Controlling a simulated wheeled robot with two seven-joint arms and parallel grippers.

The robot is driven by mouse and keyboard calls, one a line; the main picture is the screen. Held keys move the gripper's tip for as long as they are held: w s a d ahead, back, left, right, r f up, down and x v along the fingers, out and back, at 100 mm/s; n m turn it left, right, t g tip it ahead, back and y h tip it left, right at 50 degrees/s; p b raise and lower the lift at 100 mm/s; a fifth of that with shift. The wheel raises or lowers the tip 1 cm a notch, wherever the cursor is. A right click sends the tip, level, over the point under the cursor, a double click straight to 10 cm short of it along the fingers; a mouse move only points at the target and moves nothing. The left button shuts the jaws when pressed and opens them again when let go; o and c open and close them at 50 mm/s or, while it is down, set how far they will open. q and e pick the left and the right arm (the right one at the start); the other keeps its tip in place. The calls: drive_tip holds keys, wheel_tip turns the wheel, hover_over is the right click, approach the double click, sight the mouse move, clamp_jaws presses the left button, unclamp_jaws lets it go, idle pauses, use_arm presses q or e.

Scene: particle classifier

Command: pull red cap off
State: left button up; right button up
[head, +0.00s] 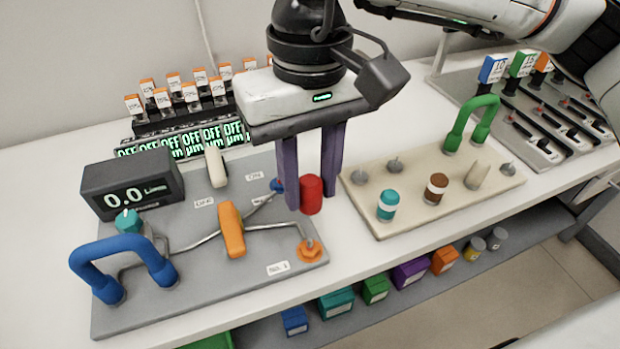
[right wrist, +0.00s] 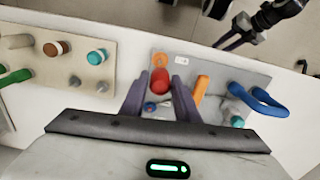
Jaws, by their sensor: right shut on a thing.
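The red cap (head: 311,196) is a short cylinder near the right edge of the grey panel (head: 180,292). It also shows in the right wrist view (right wrist: 160,82). My right gripper (head: 312,200) comes down from above, its two purple fingers on either side of the cap and shut on it. In the right wrist view the cap lies between the fingertips. What is under the cap is hidden. A blue fitting (head: 277,185) sits close beside the left finger. My left gripper (right wrist: 236,38) shows small at the top of the right wrist view; its opening is unclear.
The grey panel carries a blue handle (head: 118,250), an orange lever (head: 231,230), an orange fitting (head: 310,251) and a display (head: 133,184) reading 0.0. A beige board (head: 400,222) with teal and brown caps and a green handle (head: 472,118) stands to the right.

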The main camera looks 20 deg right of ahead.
drive_tip(key=shift+r+p, duration=1.2)
drive_tip(key=shift+r, duration=0.95)
drive_tip(key=shift+r+p, duration=1.05)
drive_tip(key=shift+r, duration=0.45)
